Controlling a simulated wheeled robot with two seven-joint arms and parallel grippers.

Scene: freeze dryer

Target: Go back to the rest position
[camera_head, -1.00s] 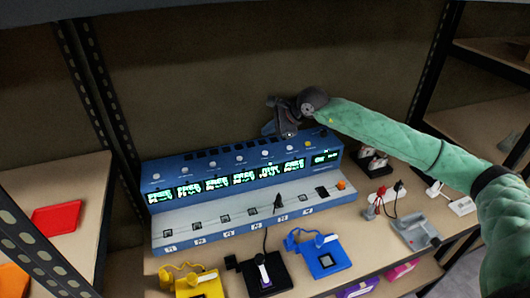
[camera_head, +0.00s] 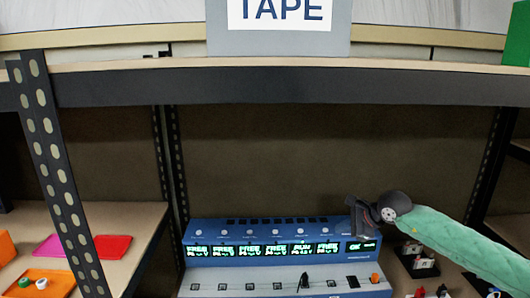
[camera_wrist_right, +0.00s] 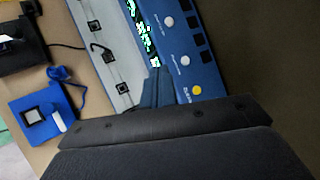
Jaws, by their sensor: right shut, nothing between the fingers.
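My right gripper (camera_head: 358,216) is at the right end of the blue freeze dryer console (camera_head: 222,262), over its upper edge. Its arm in a green sleeve comes in from the right. In the right wrist view the gripper's fingers (camera_wrist_right: 155,88) are together and empty, close over the console's blue top (camera_wrist_right: 205,85) near a yellow button (camera_wrist_right: 197,90). The console's displays are lit; most read FREE, one reads RUN and the right one reads OK. My left gripper is not in view.
A shelf board (camera_head: 120,85) with a grey TAPE box (camera_head: 280,42) crosses above the console. A perforated post (camera_head: 62,185) stands at left, before a side shelf with coloured items. In the right wrist view a blue device (camera_wrist_right: 40,117) lies on the bench.

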